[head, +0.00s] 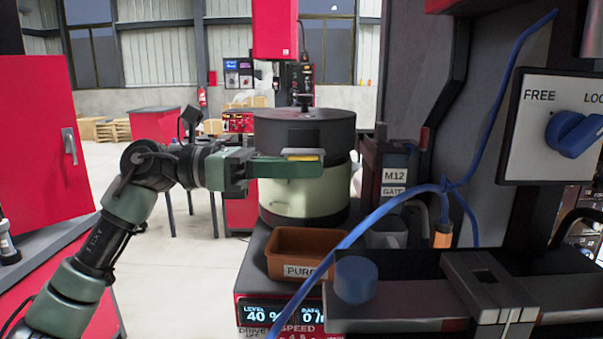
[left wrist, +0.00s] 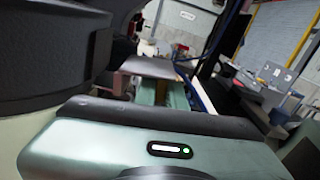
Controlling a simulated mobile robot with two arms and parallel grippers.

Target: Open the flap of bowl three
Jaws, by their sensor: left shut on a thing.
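A round bowl (head: 300,197) with a pale green wall and a thick dark lid (head: 300,130) stands on the red feeder in the head view. I see no bowl number on it. My left gripper (head: 304,166) is at the bowl's front, just below the lid, with its green fingers across the wall. It is shut on a small grey and yellow tab (head: 303,154), which seems to be the flap; the fingers hide most of it. In the left wrist view the dark bowl side (left wrist: 55,55) fills the upper left. My right gripper is not in view.
A brown PURGE bin (head: 290,250) stands in front of the bowl. A blue hose (head: 375,220) crosses the front right. An M12 GATE post (head: 394,175) stands right of the bowl. A FREE/LOCK switch panel (head: 545,125) is at the far right. The floor on the left is open.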

